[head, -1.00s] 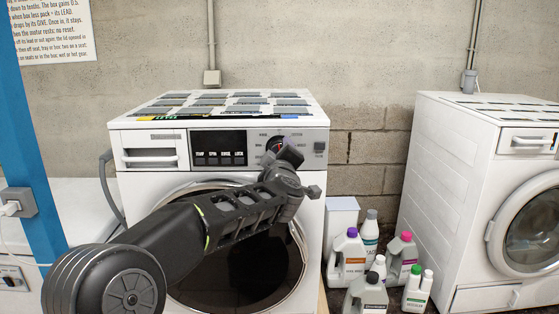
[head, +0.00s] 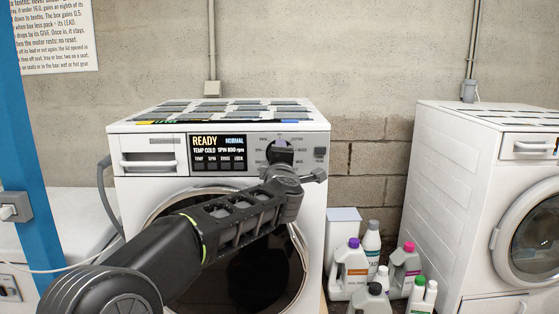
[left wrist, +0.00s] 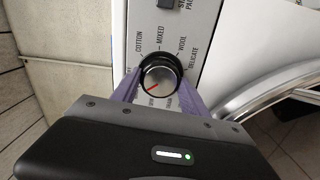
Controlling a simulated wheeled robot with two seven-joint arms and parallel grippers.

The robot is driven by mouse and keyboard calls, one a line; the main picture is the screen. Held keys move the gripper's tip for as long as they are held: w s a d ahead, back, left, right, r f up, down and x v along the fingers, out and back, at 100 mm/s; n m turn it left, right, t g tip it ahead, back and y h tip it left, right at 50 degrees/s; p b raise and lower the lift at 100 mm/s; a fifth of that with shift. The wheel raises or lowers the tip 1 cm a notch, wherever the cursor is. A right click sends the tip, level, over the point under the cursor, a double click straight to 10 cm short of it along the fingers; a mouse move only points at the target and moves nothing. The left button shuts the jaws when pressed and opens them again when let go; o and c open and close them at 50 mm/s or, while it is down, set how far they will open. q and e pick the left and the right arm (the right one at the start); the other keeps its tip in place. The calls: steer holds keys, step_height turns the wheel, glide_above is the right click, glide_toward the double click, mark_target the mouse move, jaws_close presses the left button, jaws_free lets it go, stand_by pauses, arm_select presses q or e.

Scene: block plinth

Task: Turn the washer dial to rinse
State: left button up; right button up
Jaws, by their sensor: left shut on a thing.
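The washer (head: 225,145) stands in the middle of the head view. Its display (head: 218,154) is lit and reads READY, NORMAL, TEMP COLD, SPIN 800 rpm. The dial (left wrist: 160,72) is a dark round knob with a bright rim on the light panel. Its red mark points to the lower left in the left wrist view. COTTON, MIXED, WOOL and DELICATE are legible around it; the lower labels are partly hidden. My left gripper (left wrist: 160,84) is shut on the dial, one purple finger on each side. My right gripper is not in view.
Several detergent bottles (head: 352,265) and a white box (head: 343,226) stand on the floor right of the washer. A second washer (head: 455,200) stands farther right. A blue post (head: 30,150) is at the left.

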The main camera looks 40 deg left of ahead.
arm_select(q)
steer(key=o, duration=1.4)
steer(key=shift+c, duration=0.2)
steer(key=shift+s, duration=0.1)
steer(key=v, duration=0.7)
steer(key=shift+s+d+b, duration=0.25)
steer(key=shift+b, duration=0.1)
steer(key=shift+w, duration=0.1)
